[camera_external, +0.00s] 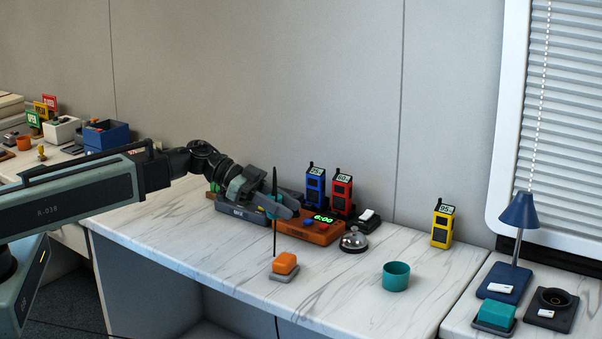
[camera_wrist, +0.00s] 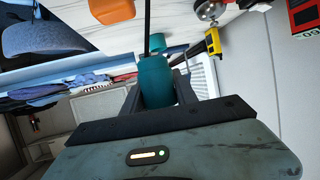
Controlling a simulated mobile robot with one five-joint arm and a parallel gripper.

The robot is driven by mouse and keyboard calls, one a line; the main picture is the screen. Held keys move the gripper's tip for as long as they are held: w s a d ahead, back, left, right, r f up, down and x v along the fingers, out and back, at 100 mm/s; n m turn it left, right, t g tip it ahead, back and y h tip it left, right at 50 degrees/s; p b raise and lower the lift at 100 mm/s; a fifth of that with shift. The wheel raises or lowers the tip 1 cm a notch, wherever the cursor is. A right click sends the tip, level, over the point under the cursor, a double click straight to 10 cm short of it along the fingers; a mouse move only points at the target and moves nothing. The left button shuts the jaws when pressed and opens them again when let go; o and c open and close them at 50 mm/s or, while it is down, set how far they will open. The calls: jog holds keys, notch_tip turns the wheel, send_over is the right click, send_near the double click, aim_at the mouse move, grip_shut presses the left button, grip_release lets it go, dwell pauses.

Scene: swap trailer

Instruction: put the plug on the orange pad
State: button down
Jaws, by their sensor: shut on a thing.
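My gripper (camera_external: 276,207) is above the marble-topped desk, shut on a teal cylinder (camera_wrist: 157,82), which appears to be the plug. In the outside view the fingers mostly hide it. A thin black stem or lead (camera_external: 275,238) runs down from the gripper, and the wrist view shows it leaving the teal body (camera_wrist: 148,25). The orange pad (camera_external: 285,262) sits on a grey base on the desk, below and slightly right of my gripper. It also shows at the top of the wrist view (camera_wrist: 112,9). The held plug is above the pad and apart from it.
Behind the pad stand an orange clock box (camera_external: 318,232), blue (camera_external: 315,187) and red (camera_external: 342,193) handsets, and a silver bell (camera_external: 353,241). A teal cup (camera_external: 396,276) stands to the right. A yellow handset (camera_external: 442,224) is farther right. The desk's front is clear.

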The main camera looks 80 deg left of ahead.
jog(key=m+h, duration=0.1)
send_over(285, 266)
jog(key=w+a, duration=0.2)
jog(key=w, duration=0.1)
jog(key=shift+g, duration=0.3)
jog(key=f+b, duration=0.8)
jog(key=shift+s+d, duration=0.1)
jog(key=shift+s, duration=0.15)
jog(key=shift+r, duration=0.2)
jog(key=shift+f, duration=0.2)
jog(key=c, duration=1)
grip_release()
jog(key=shift+o, duration=0.2)
jog(key=shift+r, duration=0.1)
